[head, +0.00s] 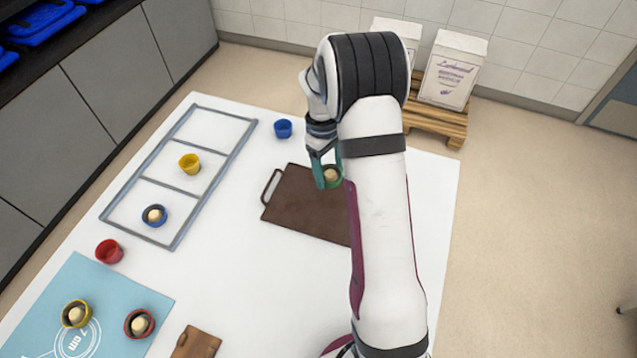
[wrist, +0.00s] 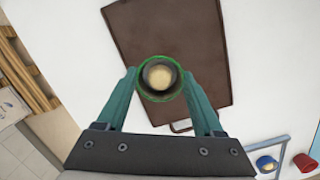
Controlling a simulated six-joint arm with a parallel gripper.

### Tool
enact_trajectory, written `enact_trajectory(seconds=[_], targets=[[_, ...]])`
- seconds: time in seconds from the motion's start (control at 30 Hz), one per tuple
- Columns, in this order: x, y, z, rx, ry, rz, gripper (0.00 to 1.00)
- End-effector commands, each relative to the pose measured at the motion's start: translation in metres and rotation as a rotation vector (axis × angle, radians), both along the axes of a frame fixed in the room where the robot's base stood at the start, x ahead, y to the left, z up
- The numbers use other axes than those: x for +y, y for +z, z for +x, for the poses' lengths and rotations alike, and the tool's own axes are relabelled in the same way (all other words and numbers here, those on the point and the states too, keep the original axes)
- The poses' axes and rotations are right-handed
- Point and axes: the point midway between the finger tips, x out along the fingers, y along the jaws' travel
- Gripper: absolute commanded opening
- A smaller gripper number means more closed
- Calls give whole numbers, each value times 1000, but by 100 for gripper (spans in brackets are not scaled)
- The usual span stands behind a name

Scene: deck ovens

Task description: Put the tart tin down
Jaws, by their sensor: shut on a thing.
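My gripper (head: 322,172) is shut on a green tart tin (head: 333,178) with a pale dough ball in it. In the wrist view the green tin (wrist: 147,94) sits upright between the two teal fingertips (wrist: 160,82). Behind it is the dark brown board (head: 300,210), which also fills the middle of the wrist view (wrist: 175,35). The tin is over the board's far part; I cannot tell whether it touches the board. My arm hides the board's right side in the head view.
A grey three-section frame (head: 210,204) holds a yellow tin (head: 190,165) and a blue tin (head: 154,217). Another blue tin (head: 283,128) stands behind the board, a red tin (head: 109,252) at left. Two filled tins stand on the blue mat (head: 55,280). White table is clear around the board.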

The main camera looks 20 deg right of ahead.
Motion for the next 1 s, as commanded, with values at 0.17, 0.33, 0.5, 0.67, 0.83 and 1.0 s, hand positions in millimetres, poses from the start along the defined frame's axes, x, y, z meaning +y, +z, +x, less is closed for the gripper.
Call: enact_trajectory(seconds=[0.17,0.33,0.5,0.67,0.83,1.0], targets=[[20,-18,20,0,2,0,14],[21,-51,21,1,1,0,14],[21,-58,21,-2,0,0,14],[21,-58,21,-2,0,0,14],[21,-60,21,-2,1,0,85],[21,-60,21,-2,1,0,99]])
